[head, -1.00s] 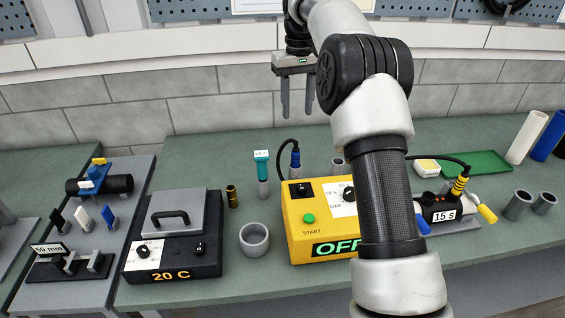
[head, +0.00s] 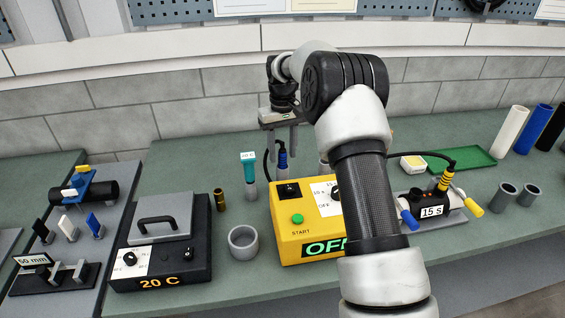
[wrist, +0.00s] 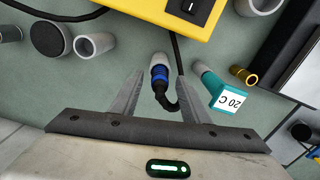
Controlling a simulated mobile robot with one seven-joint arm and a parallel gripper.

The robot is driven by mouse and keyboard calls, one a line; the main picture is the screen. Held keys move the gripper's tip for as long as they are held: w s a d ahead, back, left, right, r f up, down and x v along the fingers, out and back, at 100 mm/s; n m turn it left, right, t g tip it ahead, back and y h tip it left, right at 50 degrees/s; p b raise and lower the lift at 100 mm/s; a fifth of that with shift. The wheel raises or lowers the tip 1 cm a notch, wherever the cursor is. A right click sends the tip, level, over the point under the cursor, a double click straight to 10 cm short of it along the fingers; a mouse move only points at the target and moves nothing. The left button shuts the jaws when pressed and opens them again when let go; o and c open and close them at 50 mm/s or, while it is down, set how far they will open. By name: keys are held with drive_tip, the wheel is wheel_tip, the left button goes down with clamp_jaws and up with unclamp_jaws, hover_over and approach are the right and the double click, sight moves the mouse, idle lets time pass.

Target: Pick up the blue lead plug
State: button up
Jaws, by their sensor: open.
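The blue lead plug (head: 282,160) stands upright behind the yellow box, with a black lead looping from its top. In the wrist view the plug (wrist: 160,76) sits in a grey holder, its lead curving toward me. My gripper (head: 281,165) is open and points down over the plug. In the wrist view its two fingers (wrist: 159,84) lie one on each side of the plug, with a gap on both sides. I cannot tell how far down the fingers reach along it.
A teal piece tagged 20 C (wrist: 222,92) stands close beside the right finger in the wrist view. The yellow box (head: 300,228) reading OFF is just in front. A brass sleeve (head: 219,200) and a grey cup (head: 243,242) stand to the left.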

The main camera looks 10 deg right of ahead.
drive_tip(key=shift+f, duration=1.1)
clamp_jaws()
drive_tip(key=shift+r, duration=0.1)
